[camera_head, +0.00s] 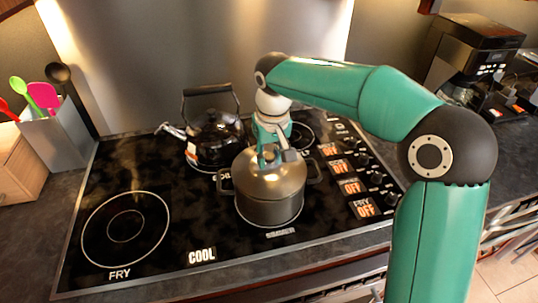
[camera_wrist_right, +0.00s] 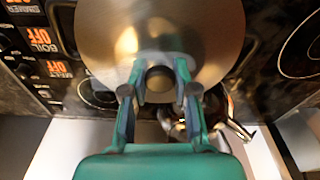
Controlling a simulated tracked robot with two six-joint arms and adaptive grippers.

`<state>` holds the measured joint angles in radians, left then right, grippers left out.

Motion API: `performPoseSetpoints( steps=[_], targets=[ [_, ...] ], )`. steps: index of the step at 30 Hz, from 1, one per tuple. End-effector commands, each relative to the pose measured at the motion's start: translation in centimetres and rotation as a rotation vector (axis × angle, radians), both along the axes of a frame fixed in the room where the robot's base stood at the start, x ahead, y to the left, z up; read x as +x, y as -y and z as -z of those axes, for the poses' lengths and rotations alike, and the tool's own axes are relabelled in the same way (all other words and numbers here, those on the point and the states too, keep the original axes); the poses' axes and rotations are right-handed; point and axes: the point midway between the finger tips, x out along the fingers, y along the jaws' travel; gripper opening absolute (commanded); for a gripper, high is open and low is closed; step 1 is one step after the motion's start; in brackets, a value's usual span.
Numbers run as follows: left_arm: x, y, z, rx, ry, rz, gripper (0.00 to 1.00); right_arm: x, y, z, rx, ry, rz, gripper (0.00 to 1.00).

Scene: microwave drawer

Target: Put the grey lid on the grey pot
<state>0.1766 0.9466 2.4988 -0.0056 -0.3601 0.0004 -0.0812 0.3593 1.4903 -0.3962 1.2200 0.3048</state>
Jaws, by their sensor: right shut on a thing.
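The grey pot (camera_head: 268,208) stands on the front right burner of the stove, with a handle at each side. The round grey lid (camera_head: 262,182) is level over the pot's mouth and lines up with its rim. I cannot tell whether a thin gap remains between them. My right gripper (camera_head: 268,157) points down from above and is shut on the lid's knob. In the right wrist view the dark knob (camera_wrist_right: 160,78) sits between the two fingers (camera_wrist_right: 158,92), and the lid (camera_wrist_right: 200,35) hides most of the pot. My left gripper is not in view.
A dark kettle (camera_head: 215,138) stands just behind and left of the pot. The front left burner (camera_head: 125,228) is empty. Knobs and OFF labels (camera_head: 350,187) line the stove's right side. A utensil holder (camera_head: 58,135) is at the left, a coffee machine (camera_head: 470,55) at the back right.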

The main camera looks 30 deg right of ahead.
Motion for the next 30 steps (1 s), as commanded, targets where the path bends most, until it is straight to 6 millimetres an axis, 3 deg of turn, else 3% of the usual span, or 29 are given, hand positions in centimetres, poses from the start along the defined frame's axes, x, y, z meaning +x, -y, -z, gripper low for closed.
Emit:
performPoseSetpoints(
  steps=[30],
  targets=[
    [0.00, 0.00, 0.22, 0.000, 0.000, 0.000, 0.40, 0.01, 0.05, 0.45, 0.000, 0.001, 0.000, 0.00]
  ],
)
